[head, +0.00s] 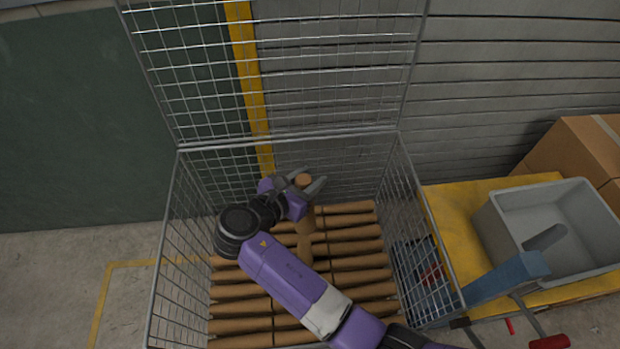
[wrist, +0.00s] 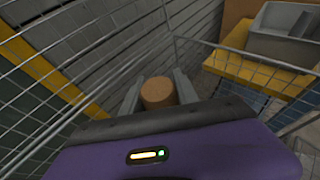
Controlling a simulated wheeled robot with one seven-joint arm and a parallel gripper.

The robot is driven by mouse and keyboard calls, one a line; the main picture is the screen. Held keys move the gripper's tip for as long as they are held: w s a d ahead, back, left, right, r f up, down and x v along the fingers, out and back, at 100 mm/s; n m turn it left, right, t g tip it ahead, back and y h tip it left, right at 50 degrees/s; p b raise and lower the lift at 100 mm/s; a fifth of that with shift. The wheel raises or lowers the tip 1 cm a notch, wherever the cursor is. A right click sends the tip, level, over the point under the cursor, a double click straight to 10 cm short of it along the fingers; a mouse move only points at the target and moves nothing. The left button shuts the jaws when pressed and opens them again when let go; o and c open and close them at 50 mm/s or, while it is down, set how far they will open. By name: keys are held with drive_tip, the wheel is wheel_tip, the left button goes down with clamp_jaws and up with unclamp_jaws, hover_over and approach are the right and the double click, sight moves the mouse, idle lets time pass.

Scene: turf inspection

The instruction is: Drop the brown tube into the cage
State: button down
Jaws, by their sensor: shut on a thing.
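The wire cage (head: 400,185) stands in the middle of the head view with its mesh lid raised at the back. Several brown tubes lie side by side in it. My gripper (head: 307,185) is over the cage, inside its outline in the head view. It is shut on a brown tube (head: 304,180), whose round end sticks up between the fingers. The tube's lower part shows below the fingers, over the lying tubes. In the wrist view the tube's round end (wrist: 157,91) sits between both fingers, with the cage mesh (wrist: 205,60) around it.
To the right of the cage is a yellow platform (head: 455,205) with a grey bin (head: 500,240) on it. A cardboard box (head: 575,155) stands behind. A slatted grey wall and a dark green panel (head: 75,120) are at the back. Bare floor lies left.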

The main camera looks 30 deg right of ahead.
drive_tip(key=shift+f+b, duration=1.7)
drive_tip(key=shift+b, duration=0.05)
drive_tip(key=shift+r, duration=0.1)
drive_tip(key=c, duration=0.8)
unclamp_jaws()
drive_tip(key=shift+c, duration=0.2)
drive_tip(key=shift+a, duration=0.1)
drive_tip(key=v, duration=0.7)
drive_tip(key=shift+s+a, duration=0.2)
drive_tip(key=shift+a, duration=0.05)
drive_tip(key=shift+r, duration=0.1)
